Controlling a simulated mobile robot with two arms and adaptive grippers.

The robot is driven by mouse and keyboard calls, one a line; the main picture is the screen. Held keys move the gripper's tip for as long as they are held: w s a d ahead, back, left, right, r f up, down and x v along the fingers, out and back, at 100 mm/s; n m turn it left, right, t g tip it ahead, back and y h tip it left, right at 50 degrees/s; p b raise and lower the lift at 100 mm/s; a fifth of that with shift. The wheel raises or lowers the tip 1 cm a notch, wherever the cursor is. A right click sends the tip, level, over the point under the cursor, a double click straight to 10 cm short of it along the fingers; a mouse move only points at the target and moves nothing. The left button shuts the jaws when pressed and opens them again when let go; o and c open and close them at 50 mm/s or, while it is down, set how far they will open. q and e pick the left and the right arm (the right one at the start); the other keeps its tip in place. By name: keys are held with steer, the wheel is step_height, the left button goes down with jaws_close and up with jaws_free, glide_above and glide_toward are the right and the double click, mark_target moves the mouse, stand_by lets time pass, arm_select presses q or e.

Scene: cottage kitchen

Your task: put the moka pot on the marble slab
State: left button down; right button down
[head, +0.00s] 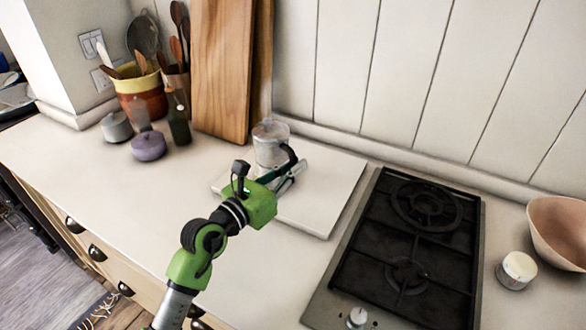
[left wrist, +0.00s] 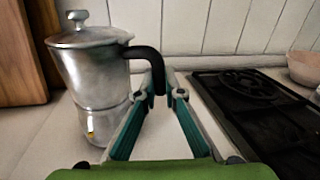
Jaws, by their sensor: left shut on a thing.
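The silver moka pot (head: 268,146) with a black handle is upright over the back left part of the pale marble slab (head: 328,186). I cannot tell whether its base touches the slab. My left gripper (head: 292,172) is at the pot's right front side, shut on its handle. In the left wrist view the pot (left wrist: 92,78) fills the left side, and the handle's lower end is between the fingertips of the gripper (left wrist: 163,90). The gripper and arm hide part of the pot and slab in the head view. My right gripper is not in view.
A black gas hob (head: 408,245) lies right of the slab, with a white jar (head: 516,270) and pink bowl (head: 560,232) beyond. Wooden boards (head: 222,70) lean behind the pot. A purple lidded pot (head: 148,146) and dark bottle (head: 179,126) stand left. The front counter is clear.

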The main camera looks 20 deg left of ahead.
arm_select(q)
steer(key=shift+f, duration=0.1)
steer(key=shift+f, duration=0.15)
steer(key=c, duration=2.1)
jaws_free()
steer(key=shift+f, duration=0.1)
steer(key=shift+c, duration=0.2)
steer(key=shift+s, duration=0.1)
steer(key=shift+r, duration=0.25)
steer(key=b+v, duration=0.2)
steer(key=v, duration=1)
steer(key=shift+b, duration=0.3)
